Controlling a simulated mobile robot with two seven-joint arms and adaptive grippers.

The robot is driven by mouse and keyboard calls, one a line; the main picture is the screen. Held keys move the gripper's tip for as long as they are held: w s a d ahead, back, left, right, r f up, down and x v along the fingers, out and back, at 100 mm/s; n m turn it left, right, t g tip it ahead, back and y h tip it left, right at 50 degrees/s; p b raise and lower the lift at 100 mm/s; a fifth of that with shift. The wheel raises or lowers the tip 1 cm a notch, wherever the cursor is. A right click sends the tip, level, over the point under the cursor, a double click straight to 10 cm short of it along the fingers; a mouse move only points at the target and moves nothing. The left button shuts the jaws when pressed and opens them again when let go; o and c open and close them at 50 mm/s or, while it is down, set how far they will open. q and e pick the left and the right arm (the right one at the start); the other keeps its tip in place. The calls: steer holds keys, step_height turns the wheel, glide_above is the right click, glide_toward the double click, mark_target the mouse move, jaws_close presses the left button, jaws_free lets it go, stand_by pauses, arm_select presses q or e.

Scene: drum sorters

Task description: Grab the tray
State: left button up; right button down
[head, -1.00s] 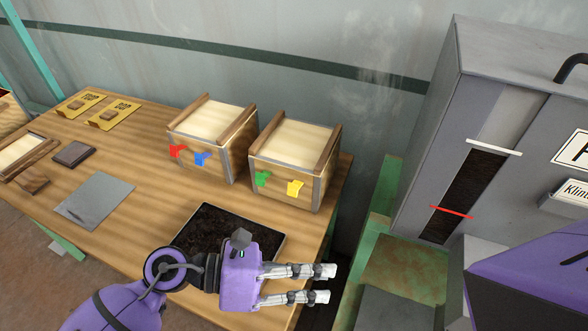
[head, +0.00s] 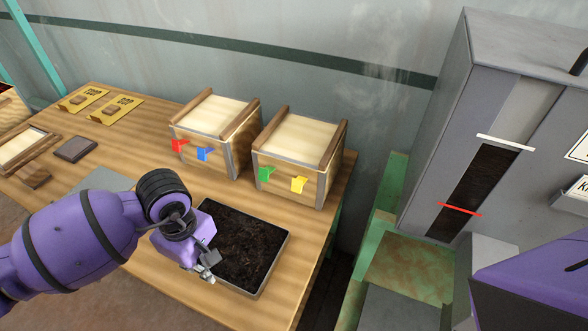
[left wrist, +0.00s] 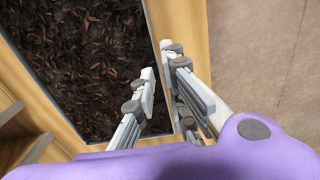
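The tray (head: 274,266) is a shallow, thin-rimmed rectangle filled with dark brown shreds, lying flat on the wooden table near its front right. In the left wrist view its dark contents (left wrist: 75,50) fill the upper left. My left gripper (head: 208,271) is at the tray's near left edge, pointing down. In the left wrist view my left gripper (left wrist: 159,59) has its two fingers apart near the tray's rim, with nothing visibly held. Whether a finger touches the rim cannot be told. My right gripper is not in view.
Two wooden boxes with coloured clips, a left box (head: 215,135) and a right box (head: 300,158), stand behind the tray. A grey machine (head: 480,130) and green frame (head: 385,225) stand to the right. Small plates and blocks lie at the table's left.

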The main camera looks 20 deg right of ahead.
arm_select(q)
steer(key=shift+f, duration=1.8)
jaws_close()
steer(key=shift+d+r, duration=0.1)
